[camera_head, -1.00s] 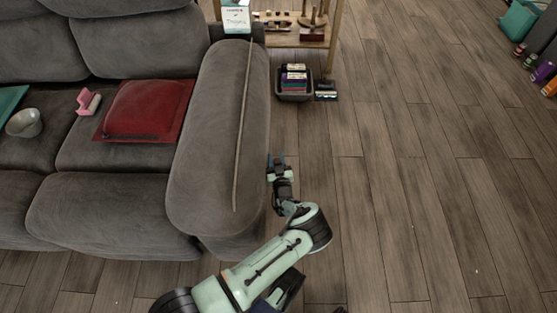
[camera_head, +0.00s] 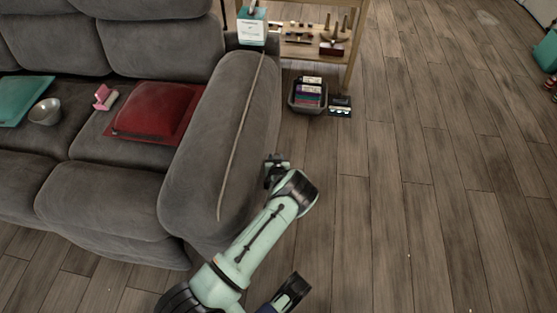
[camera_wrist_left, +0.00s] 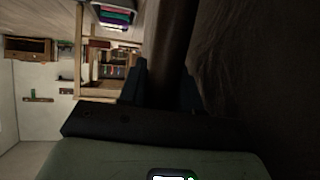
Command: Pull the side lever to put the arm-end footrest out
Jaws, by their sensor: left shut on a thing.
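The grey sofa's right armrest (camera_head: 215,140) stands beside my left arm. The seat at this end has its rounded front panel (camera_head: 100,205), the footrest, lying against the sofa front. My left gripper (camera_head: 274,165) is low at the armrest's outer side, its fingertips hidden in the head view. In the left wrist view, my left gripper's dark fingers (camera_wrist_left: 163,85) are on both sides of a dark bar, the side lever (camera_wrist_left: 172,45), and are shut on it. The lever is hidden in the head view.
A red cushion (camera_head: 155,112) lies on the end seat. A thin stick (camera_head: 242,130) lies along the armrest, with a teal-and-white box (camera_head: 251,27) behind it. A dark bin (camera_head: 308,96) stands by the wooden shelf (camera_head: 318,58). The floor (camera_head: 430,200) to the right is clear.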

